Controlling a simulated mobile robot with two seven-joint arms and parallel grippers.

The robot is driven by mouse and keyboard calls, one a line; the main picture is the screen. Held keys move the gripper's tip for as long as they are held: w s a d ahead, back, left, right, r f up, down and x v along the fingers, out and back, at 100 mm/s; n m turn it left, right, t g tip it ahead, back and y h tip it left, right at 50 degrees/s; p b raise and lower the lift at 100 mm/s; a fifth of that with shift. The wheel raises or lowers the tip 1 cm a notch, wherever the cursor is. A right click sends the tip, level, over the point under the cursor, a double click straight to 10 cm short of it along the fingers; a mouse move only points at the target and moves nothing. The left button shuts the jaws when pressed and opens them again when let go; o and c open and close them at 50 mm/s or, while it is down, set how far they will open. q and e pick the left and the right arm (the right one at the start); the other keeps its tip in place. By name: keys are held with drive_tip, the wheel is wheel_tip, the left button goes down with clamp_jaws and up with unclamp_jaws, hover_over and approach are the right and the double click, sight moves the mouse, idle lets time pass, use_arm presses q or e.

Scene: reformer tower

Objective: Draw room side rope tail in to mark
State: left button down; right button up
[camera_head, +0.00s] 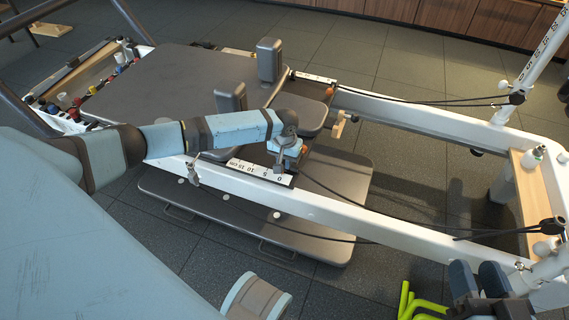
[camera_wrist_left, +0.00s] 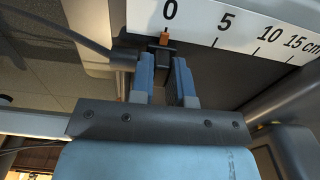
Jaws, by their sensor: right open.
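My left gripper (camera_head: 290,143) is at the near end of the carriage, over the near white rail, beside a white scale (camera_head: 262,172). In the left wrist view its two blue-grey fingers (camera_wrist_left: 164,72) straddle a dark block (camera_wrist_left: 161,54) with an orange marker (camera_wrist_left: 164,38) just under the scale's 0. A dark rope (camera_wrist_left: 70,32) runs in from the left to the fingers. Whether they clamp rope or block cannot be told. The near rope (camera_head: 400,226) runs to the right post; the far rope (camera_head: 430,102) runs to the other. My right gripper (camera_head: 480,277) is open at lower right.
The padded carriage (camera_head: 150,88) has two upright shoulder rests (camera_head: 269,60). A dark platform (camera_head: 250,220) lies beside and below the near rail. Yellow-green handles (camera_head: 420,302) stand close to my right gripper.

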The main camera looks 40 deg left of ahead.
use_arm(q)
drive_tip(key=shift+a, duration=0.1)
drive_tip(key=shift+s+a+p, duration=0.2)
drive_tip(key=shift+a+p, duration=0.25)
drive_tip(key=shift+a, duration=0.3)
drive_tip(key=shift+s+a+p, duration=0.15)
drive_tip(key=shift+a+p, duration=0.3)
drive_tip(key=shift+a, duration=0.3)
drive_tip(key=shift+s+a+p, duration=0.2)
drive_tip(key=shift+a+p, duration=0.25)
drive_tip(key=shift+a, duration=0.3)
drive_tip(key=c, duration=0.8)
unclamp_jaws()
